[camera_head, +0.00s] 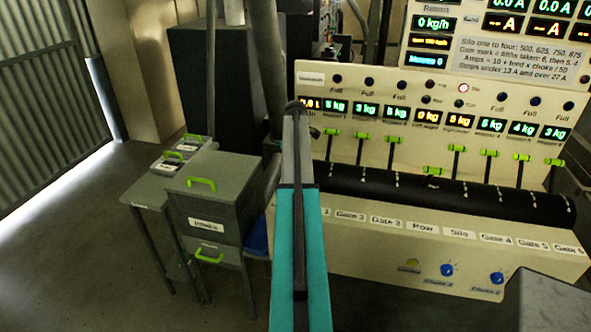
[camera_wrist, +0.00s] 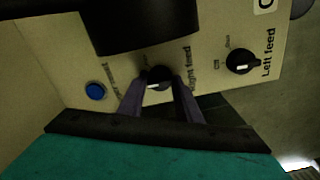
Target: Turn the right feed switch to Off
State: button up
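The right feed switch (camera_wrist: 158,77) is a round black knob with a white mark on its lower edge, in the middle of the wrist view. Its "Right feed" label is partly covered, and its position words are too small and dark to read. My gripper (camera_wrist: 161,82) has its two fingers on either side of this knob, tips at the panel. I cannot tell whether they touch it or grip it. In the head view my teal arm reaches to the machine and the fingertips (camera_head: 296,104) show near its left end; the switch is not visible there.
The left feed switch (camera_wrist: 242,62), a similar black knob, is to the right in the wrist view. A blue button (camera_wrist: 96,91) is to the left. In the head view, green-handled levers (camera_head: 456,149) line the machine, and a grey drawer cabinet (camera_head: 215,205) stands left of my arm.

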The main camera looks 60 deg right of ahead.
jog(key=o, duration=0.4)
jog(key=shift+r, duration=0.1)
jog(key=shift+r+b, duration=1.75)
jog(key=shift+r, duration=5.05)
jog(key=shift+r, duration=0.1)
